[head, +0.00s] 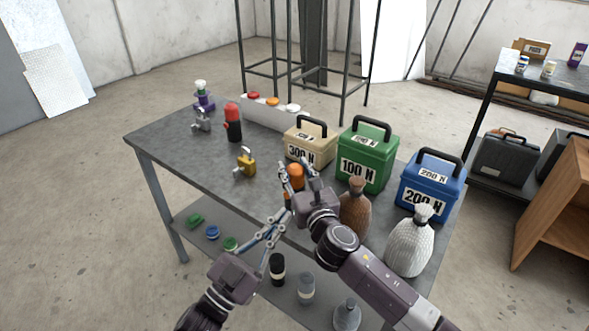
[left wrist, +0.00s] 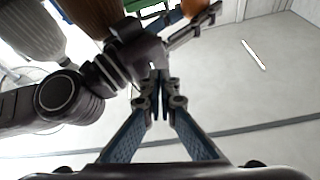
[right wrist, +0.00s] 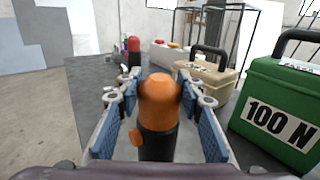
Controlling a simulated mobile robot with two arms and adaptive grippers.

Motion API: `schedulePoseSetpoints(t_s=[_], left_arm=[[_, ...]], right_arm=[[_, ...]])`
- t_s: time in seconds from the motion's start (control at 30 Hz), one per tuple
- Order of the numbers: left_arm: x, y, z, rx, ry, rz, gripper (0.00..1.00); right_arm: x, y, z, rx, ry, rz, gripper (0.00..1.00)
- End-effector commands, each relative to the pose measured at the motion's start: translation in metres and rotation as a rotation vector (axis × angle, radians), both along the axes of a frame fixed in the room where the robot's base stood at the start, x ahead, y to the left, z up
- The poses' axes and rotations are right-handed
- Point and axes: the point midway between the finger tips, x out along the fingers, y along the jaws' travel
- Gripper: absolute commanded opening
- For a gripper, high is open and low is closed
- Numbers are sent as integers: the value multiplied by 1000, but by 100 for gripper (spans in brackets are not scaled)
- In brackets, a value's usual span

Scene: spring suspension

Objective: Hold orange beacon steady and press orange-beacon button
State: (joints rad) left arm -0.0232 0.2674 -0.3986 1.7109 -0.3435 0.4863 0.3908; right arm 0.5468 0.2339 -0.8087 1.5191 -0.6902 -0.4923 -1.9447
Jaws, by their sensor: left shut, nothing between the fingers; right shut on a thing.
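The orange beacon (right wrist: 158,100) has an orange dome on a black body, with a small orange button (right wrist: 136,137) low on its side. My right gripper (right wrist: 158,120) is shut on the beacon's body, with a finger on either side. In the head view the beacon's dome (head: 296,177) shows between the right fingers and the body is mostly hidden. My left gripper (head: 281,212) is shut and empty, just below and left of the right gripper. In the left wrist view the left fingertips (left wrist: 160,85) are together, and the beacon (left wrist: 196,7) shows at the top edge.
Green (head: 364,171), beige (head: 308,142) and blue (head: 431,184) weight boxes stand behind and right. A red beacon (head: 233,124) and a brass padlock (head: 245,163) stand left.

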Motion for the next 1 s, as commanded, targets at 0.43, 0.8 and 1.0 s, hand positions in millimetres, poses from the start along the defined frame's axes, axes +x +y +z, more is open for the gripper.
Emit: schedulePoseSetpoints(t_s=[0.43,0.8,1.0], left_arm=[[4,17,35,-837,295,-225,0],[26,48,5,-1507,515,-314,0],[36,57,-30,-1826,609,-313,0]], right_arm=[[0,0,-1,0,1,0,6],[0,0,-1,0,1,0,6],[0,0,-1,0,1,0,6]])
